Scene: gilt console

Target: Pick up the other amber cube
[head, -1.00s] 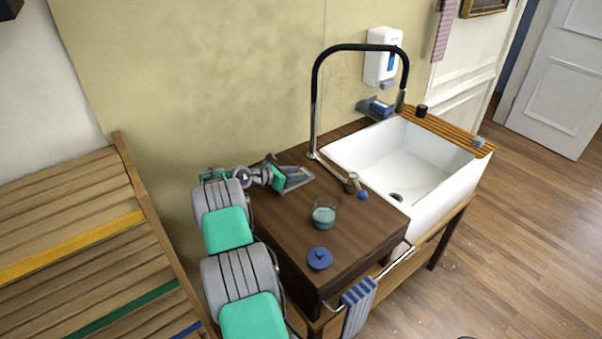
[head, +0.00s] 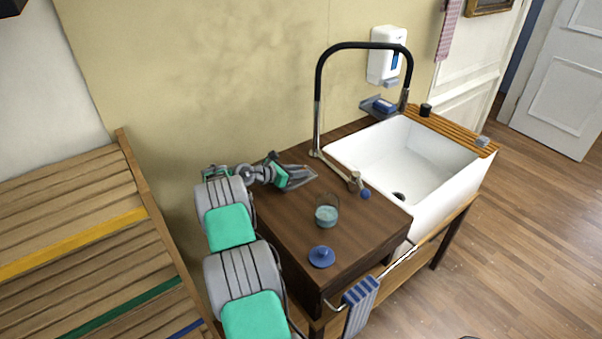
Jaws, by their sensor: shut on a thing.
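My gripper (head: 303,178) is low over the back left of the dark wooden counter (head: 285,225), near the wall, with its fingers pointing right. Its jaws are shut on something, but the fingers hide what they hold. I make out no amber cube anywhere in the head view.
A glass (head: 327,215) and a blue lid (head: 321,256) with a knob stand on the counter in front of my gripper. The tap (head: 317,130) rises just right of it, beside the white sink (head: 380,155). A slatted wooden bench (head: 75,230) is at left.

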